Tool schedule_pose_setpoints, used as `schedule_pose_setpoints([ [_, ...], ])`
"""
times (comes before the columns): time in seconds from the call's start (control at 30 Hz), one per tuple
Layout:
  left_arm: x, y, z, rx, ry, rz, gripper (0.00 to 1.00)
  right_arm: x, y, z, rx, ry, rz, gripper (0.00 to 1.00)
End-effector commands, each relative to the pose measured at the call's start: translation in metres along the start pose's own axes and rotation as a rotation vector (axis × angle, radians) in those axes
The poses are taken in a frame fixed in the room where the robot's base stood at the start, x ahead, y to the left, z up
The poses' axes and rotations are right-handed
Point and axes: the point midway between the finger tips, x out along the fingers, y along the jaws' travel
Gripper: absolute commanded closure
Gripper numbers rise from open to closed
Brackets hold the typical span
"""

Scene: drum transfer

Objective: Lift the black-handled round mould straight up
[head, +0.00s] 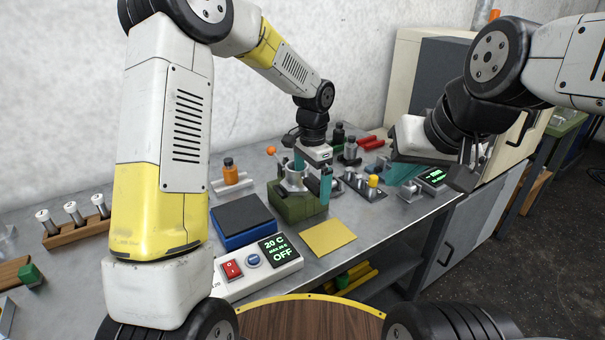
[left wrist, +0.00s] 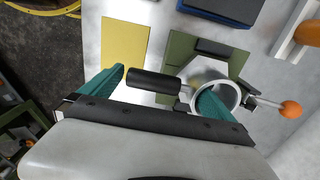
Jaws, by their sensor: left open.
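The round mould is a pale metal ring (left wrist: 236,95) with a black handle (left wrist: 153,80), seen from above in the left wrist view. It sits at a green block (head: 293,207) on the bench, where the ring (head: 293,184) shows partly behind a finger. My left gripper (head: 312,176) is open and pointing down over the mould. Its teal fingers (left wrist: 160,98) are apart, with the black handle between them in the wrist picture; one overlaps the ring. I cannot tell if they touch. My right gripper (head: 435,172) is off to the right, its fingertips unclear.
An orange-knobbed lever (left wrist: 290,109) stands beside the mould. A blue box with a dark top (head: 243,220), a yellow sheet (head: 328,238) and a switch box (head: 258,268) lie in front. An orange bottle (head: 230,173) is to the left. A cabinet stands at the right.

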Motion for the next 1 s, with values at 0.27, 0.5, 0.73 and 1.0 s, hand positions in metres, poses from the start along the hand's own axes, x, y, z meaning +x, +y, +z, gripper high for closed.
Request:
schedule_pose_setpoints([
  [0.27,0.0044,-0.0001,-0.0001,-0.001,0.002,-0.001,0.0,0.0,0.0,0.0,0.0,0.0,0.0,1.0],
  [0.5,0.0042,0.0002,-0.0001,-0.001,0.001,0.0,0.45,0.0,0.0,0.0,0.0,0.0,0.0,1.0],
  [0.73,0.0033,0.0,-0.0007,0.0,0.003,-0.002,0.84,0.0,0.0,0.0,0.0,0.0,0.0,1.0],
  [1.0,0.0014,-0.0003,-0.0007,0.0,0.003,-0.002,0.84,0.0,0.0,0.0,0.0,0.0,0.0,1.0],
])
